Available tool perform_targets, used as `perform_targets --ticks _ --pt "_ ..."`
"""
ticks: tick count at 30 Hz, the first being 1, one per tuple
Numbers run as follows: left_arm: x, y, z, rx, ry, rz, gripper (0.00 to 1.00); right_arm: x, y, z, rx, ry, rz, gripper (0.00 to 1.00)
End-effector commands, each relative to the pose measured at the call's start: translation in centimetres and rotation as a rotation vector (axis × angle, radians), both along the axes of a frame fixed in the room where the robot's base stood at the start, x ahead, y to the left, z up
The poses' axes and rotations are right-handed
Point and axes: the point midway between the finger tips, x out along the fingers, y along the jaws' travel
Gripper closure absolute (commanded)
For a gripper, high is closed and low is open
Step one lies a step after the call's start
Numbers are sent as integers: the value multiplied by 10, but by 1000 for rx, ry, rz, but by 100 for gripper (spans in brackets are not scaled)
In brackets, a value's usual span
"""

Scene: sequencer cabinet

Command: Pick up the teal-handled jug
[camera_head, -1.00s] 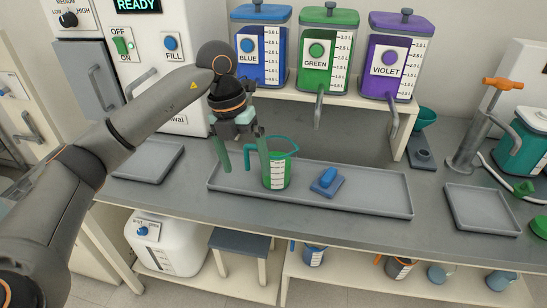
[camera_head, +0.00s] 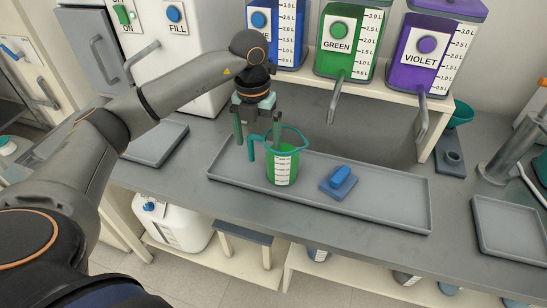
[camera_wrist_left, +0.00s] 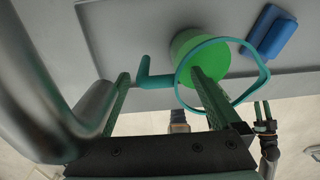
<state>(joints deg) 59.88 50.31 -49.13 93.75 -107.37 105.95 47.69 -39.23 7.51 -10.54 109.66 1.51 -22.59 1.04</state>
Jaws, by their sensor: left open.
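The teal-handled jug (camera_head: 284,168) stands upright on the long grey tray, with green contents or colouring and a white scale on its side. Its teal handle (camera_head: 252,150) points left. My left gripper (camera_head: 257,143) is open at the jug, its green fingers pointing down. In the left wrist view, the handle (camera_wrist_left: 150,78) shows between the two spread fingers (camera_wrist_left: 160,74). One finger overlaps the jug's teal rim (camera_wrist_left: 262,75); I cannot tell whether it is inside the jug. The other finger is left of the handle.
The long tray (camera_head: 370,208) also holds a blue-handled block (camera_head: 340,182) right of the jug. Blue, green (camera_head: 345,45) and violet dispensers stand on a shelf behind, with taps (camera_head: 335,103) hanging over the counter. Another grey tray (camera_head: 515,228) lies at right.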

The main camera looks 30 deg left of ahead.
Motion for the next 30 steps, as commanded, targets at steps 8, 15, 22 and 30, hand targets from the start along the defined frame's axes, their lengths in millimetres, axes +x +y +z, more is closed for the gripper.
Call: perform_targets --ticks 8,15,22,30 --pt "-1 0 -37 0 5 -1 3 2 0 9 0 -4 0 63" --pt "0 0 -53 0 1 -1 3 3 0 10 0 -5 0 63" --pt "0 0 -52 0 1 -1 12 3 0 10 0 -6 0 63" --pt "0 0 -52 0 1 -1 42 3 0 10 0 -6 0 63"
